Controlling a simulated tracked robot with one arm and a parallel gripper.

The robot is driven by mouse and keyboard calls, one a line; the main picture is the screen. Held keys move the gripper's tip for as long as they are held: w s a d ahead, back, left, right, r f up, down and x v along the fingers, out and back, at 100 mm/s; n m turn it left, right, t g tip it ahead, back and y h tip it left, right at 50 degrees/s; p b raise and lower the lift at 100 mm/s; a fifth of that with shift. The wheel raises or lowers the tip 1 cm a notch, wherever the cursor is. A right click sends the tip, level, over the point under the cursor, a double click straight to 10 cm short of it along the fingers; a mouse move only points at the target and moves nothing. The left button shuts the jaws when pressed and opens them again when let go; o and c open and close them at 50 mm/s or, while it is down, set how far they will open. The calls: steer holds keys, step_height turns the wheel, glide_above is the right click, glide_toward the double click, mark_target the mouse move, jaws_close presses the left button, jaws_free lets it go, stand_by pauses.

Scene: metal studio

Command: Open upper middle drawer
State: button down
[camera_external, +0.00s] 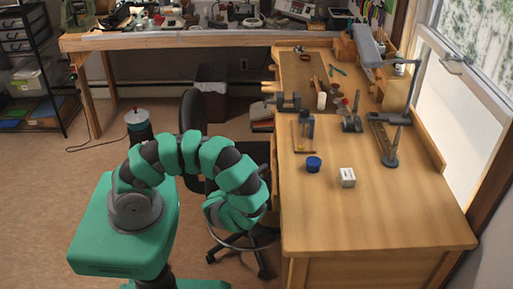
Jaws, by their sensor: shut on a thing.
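The wooden workbench (370,215) stands on the right. Its drawer side faces left, toward the chair and my arm. The drawer fronts are seen too steeply to make out, so I cannot tell how far the upper middle drawer is open. My arm curves over from the left and bends down beside the bench's left edge. My gripper (262,208) is low at that edge, below the benchtop, and largely hidden by my own wrist. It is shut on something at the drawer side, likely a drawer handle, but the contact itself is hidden.
A dark office chair (194,112) stands behind my arm, its wheeled base under my wrist. A blue jar (313,164), a white block (347,177) and several tools are on the benchtop. A black bin (211,88) stands further back. The floor at far left is mostly open.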

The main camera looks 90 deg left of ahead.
steer(key=s+p, duration=0.2)
steer(key=s, duration=0.3)
steer(key=shift+f, duration=0.15)
steer(key=c, duration=1.1)
jaws_free()
steer(key=shift+d, duration=0.1)
